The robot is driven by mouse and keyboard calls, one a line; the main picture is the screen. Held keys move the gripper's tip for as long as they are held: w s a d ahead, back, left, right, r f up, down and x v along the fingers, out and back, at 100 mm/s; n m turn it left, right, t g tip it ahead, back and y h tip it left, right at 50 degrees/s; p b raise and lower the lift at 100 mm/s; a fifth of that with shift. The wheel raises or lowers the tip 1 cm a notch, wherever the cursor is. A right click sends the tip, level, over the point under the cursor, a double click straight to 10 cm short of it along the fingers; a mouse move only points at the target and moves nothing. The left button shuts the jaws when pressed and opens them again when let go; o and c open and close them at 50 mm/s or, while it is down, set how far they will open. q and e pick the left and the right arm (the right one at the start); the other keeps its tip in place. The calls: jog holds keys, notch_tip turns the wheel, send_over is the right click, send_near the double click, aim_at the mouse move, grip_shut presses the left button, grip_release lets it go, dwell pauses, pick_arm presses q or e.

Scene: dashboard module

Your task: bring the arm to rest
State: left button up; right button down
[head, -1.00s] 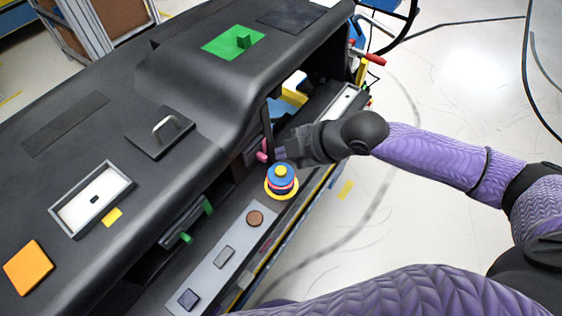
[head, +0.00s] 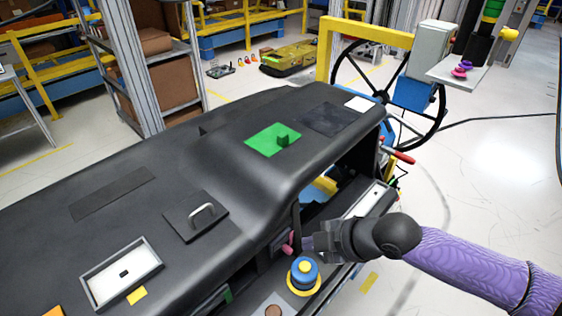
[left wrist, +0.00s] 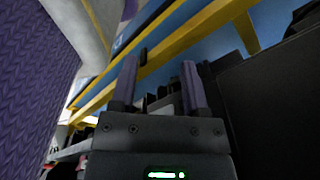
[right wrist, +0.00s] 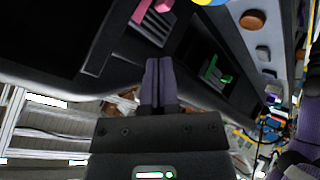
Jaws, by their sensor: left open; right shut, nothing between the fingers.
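My right gripper (head: 310,244) is in front of the dashboard module (head: 110,215), close to a pink handle (head: 287,244) and above and behind the blue knob with a yellow ring (head: 305,273). In the right wrist view its two fingers (right wrist: 159,82) are pressed together with nothing between them. The pink handle also shows in the right wrist view (right wrist: 152,12), apart from the fingertips. My left gripper (left wrist: 158,85) shows only in the left wrist view. Its fingers stand apart and the gap is empty. It faces yellow bars and a blue panel.
On the dashboard top are a green plate (head: 273,139), a black plate with a grey handle (head: 196,217) and a white framed tray (head: 122,274). A black steering wheel (head: 430,110) and a red lever (head: 399,155) stand at the far end. Floor to the right is open.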

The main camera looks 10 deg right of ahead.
jog(key=s+a+f+m+h, duration=0.1)
jog(key=s+a+f+m, duration=0.1)
jog(key=s+a+m, duration=0.5)
jog(key=s+d+f+m+g+h, duration=0.25)
jog(key=s+d+m+h, duration=0.25)
jog(key=s+d+m, duration=0.45)
jog(key=s+d+f+g+b, duration=0.1)
jog(key=f+b, duration=0.2)
jog(key=f, duration=0.7)
jog(key=s+f+h+b, duration=0.1)
jog(key=f+b, duration=0.3)
jog(key=f, duration=0.6)
jog(key=s+d+f+g+b, duration=0.1)
jog(key=s+f+b, duration=0.15)
jog(key=f, duration=0.75)
pick_arm(q)
notch_tip(320, 180, down, 17)
jog(key=s+b, duration=0.1)
jog(key=b, duration=0.6)
pick_arm(e)
jog(key=s+d+f, duration=0.2)
jog(key=s+f, duration=1)
jog(key=f, duration=0.5)
jog(key=shift+s+d+g, duration=0.2)
jog(key=shift+s+g, duration=0.05)
jog(key=shift+g, duration=0.2)
